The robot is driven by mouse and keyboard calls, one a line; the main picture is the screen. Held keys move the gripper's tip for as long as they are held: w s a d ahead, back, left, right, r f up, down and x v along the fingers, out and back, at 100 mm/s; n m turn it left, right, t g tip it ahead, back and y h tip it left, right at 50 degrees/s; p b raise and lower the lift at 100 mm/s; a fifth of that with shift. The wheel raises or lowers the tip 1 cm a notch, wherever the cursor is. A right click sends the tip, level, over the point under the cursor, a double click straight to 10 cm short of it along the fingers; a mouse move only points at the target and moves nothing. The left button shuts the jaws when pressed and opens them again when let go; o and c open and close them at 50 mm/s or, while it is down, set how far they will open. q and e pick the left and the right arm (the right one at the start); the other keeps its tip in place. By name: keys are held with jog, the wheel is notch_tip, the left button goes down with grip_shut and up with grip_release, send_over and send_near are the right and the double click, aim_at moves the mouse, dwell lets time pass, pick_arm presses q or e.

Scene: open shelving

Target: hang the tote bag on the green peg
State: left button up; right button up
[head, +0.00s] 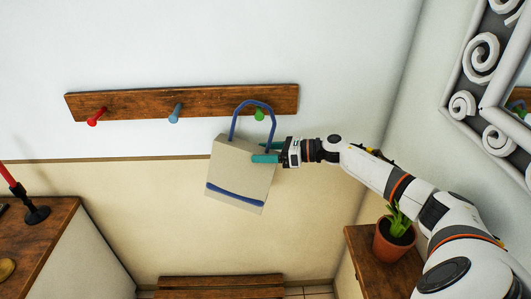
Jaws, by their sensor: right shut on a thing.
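The tote bag (240,170) is beige with a blue stripe near its bottom and a blue handle loop (253,102) on top. It hangs slightly tilted in front of the wall, below the wooden rack. The green peg (259,115) is the right one on the rack and shows inside the handle loop. I cannot tell whether the loop is around the peg or only in front of it. My right gripper (264,153), with teal fingers, is shut on the bag at its upper right, near the handle's right base. My left gripper is not in view.
The wooden rack (220,101) also bears a red peg (97,116) and a blue peg (175,113). A potted plant (394,240) stands at lower right, below my right arm. A cabinet (45,235) with a red candle is at left. A white scrolled frame (482,52) is at upper right.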

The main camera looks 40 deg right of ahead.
jog(key=o, duration=1.6)
jog(key=shift+o, duration=0.2)
